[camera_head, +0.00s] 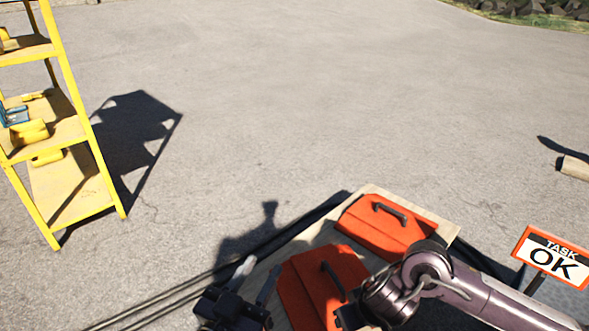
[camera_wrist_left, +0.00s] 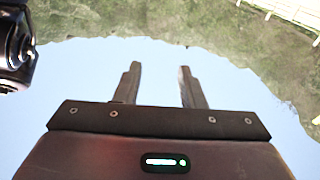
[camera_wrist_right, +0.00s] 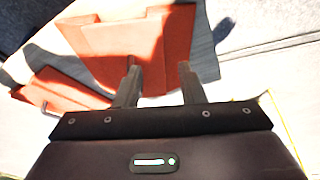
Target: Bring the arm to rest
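My left gripper (camera_head: 257,271) is at the bottom of the head view, left of the orange boxes, pointing up the picture. In the left wrist view its two fingers (camera_wrist_left: 160,85) stand apart with only sky and an upside-down hillside behind them, so it is open and empty. My right arm comes in from the right over the orange boxes in the head view; its fingers are hidden there. In the right wrist view the right gripper (camera_wrist_right: 158,82) has its fingers apart, with nothing held between them. An orange surface lies beyond their tips; the gap to it is unclear.
Two orange boxes with dark handles, one farther (camera_head: 365,238) and one nearer (camera_head: 297,300), sit on a light wooden board (camera_head: 447,228). A "TASK OK" sign (camera_head: 556,258) stands at the right. A yellow shelf (camera_head: 84,150) stands at the left. The pavement between is clear.

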